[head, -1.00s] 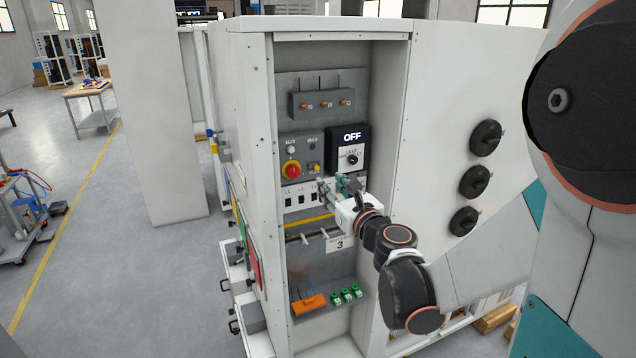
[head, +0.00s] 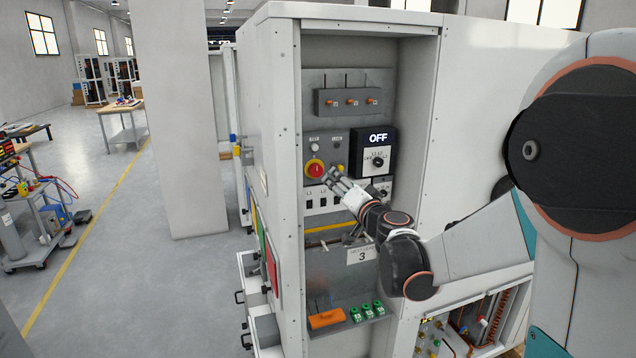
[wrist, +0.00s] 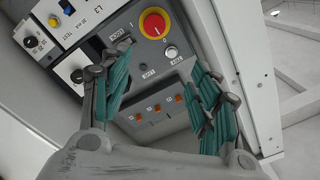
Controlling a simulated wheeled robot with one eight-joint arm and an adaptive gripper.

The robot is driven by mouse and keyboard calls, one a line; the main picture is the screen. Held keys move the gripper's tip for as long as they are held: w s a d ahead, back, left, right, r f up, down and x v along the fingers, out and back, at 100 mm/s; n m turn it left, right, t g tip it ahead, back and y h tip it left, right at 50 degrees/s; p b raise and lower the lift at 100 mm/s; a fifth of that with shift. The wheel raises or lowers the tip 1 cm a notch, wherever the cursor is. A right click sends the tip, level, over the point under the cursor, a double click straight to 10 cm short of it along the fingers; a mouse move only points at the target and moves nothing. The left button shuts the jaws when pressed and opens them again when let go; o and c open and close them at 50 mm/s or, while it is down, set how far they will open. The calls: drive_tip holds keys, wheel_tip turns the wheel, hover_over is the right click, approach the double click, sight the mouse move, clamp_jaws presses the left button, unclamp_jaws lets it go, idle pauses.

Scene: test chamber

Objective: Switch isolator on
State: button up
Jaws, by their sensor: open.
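A red rotary knob on a yellow ring (head: 314,169) sits on a grey control panel inside the open cabinet. It also shows in the wrist view (wrist: 155,23), at the top, with marks resembling I and 0 beside it. To its right in the head view is a black box (head: 374,152) with a lit OFF display and a small black selector. My gripper (head: 333,178) is just right of and below the red knob in the head view. In the wrist view my gripper (wrist: 150,78) is open, its green-padded fingers apart with nothing held between them. Contact with the panel cannot be told.
A terminal block with orange parts (head: 347,101) is above the panel. A hanging label marked 3 (head: 362,255) and a shelf with an orange block (head: 326,318) and green parts are below. The cabinet's side walls bound the opening. Open floor (head: 130,270) lies left.

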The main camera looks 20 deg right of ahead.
sight(317, 171)
drive_tip(key=w+n+b, duration=0.1)
drive_tip(key=w+n, duration=0.2)
drive_tip(key=w, duration=0.3)
drive_tip(key=w+f+n+b, duration=0.1)
drive_tip(key=w+n, duration=0.3)
drive_tip(key=w, duration=0.1)
drive_tip(key=w+f+n, duration=0.1)
drive_tip(key=w+n, duration=0.2)
drive_tip(key=w, duration=0.3)
drive_tip(key=shift+w+a+f+n+b, duration=0.15)
drive_tip(key=shift+w+a+n+b, duration=0.15)
drive_tip(key=shift+w+n+b, duration=0.1)
drive_tip(key=shift+s, duration=0.1)
drive_tip(key=c, duration=1.1)
